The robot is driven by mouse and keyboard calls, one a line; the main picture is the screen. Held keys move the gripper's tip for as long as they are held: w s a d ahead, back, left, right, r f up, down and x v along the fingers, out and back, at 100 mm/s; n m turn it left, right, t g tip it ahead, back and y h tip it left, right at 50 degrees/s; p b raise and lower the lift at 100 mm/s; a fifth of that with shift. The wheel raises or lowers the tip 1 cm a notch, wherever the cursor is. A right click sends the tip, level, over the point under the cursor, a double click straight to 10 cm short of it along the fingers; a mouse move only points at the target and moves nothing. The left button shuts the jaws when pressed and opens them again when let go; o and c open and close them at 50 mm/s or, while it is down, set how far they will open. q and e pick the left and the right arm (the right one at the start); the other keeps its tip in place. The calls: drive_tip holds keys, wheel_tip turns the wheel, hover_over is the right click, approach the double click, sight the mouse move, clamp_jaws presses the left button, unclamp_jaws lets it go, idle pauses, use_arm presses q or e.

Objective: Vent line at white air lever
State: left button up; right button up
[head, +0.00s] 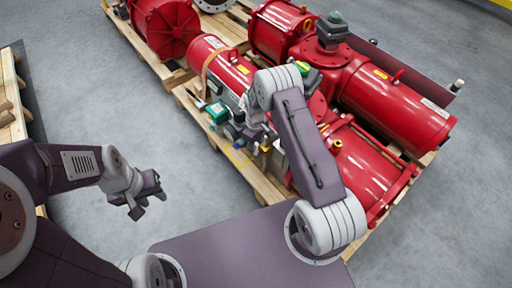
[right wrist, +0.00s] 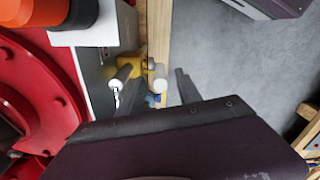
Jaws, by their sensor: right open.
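A white-tipped lever (right wrist: 117,84) shows in the right wrist view beside a yellow valve part (right wrist: 128,68). A second white knob (right wrist: 160,85) is just right of it, with a blue fitting below. I cannot tell from the label which is the air lever. My right gripper (right wrist: 150,80) is open close above these parts; one dark finger shows right of the knobs, the other is hard to make out. In the head view its jaws are largely hidden by my right arm at the fittings. My left gripper (head: 150,205) is open and empty over the floor.
Red actuators (head: 400,105) lie on wooden pallets (head: 195,105). A green-capped fitting (head: 217,112) sits left of my right arm. An orange cylinder (right wrist: 82,14) stands near the lever. Another pallet (head: 12,110) is at far left. Grey floor between the pallets is clear.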

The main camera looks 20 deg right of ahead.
drive_tip(key=shift+f, duration=0.85)
drive_tip(key=shift+c, duration=0.3)
clamp_jaws()
idle(0.5)
